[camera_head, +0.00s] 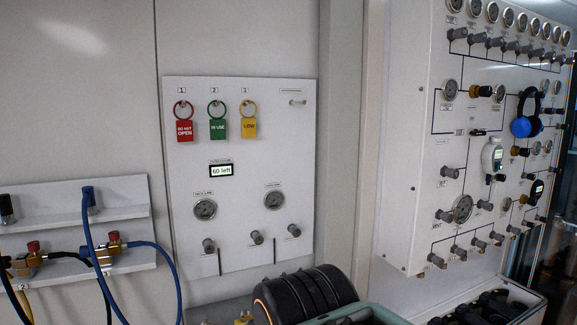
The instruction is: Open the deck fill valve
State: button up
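A white fill panel (240,150) is on the wall in the middle of the view. Along its lower part are three dark valve knobs: left (209,246), middle (257,237) and right (294,230). A left gauge (205,209) and a right gauge (274,200) sit above them. The small labels are too blurred to tell which knob is the deck fill valve, or whether any is open. Red (184,130), green (218,128) and yellow (249,127) tags hang above; a display (221,171) reads "60 left". My gripper is not in view.
A larger gauge-and-valve panel (430,165) fills the right wall, with blue headphones (521,126) hanging on it. Blue hoses (98,262) and brass fittings are on a left rack (130,212). A black ribbed object (305,293) stands low in front of the fill panel.

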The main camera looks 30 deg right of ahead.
aim_at(453, 173)
jog(key=z, duration=1.8)
jog(key=i+l, duration=0.85)
jog(key=l, duration=0.2)
jog(key=k+l+z, duration=0.1)
jog(key=l, duration=0.2)
jog(key=k+l+z, duration=0.1)
jog(key=l, duration=0.25)
jog(key=i+j+u, duration=0.1)
jog(key=j, duration=0.2)
jog(key=i+j, duration=0.1)
jog(key=j, duration=0.2)
jog(key=u, duration=0.05)
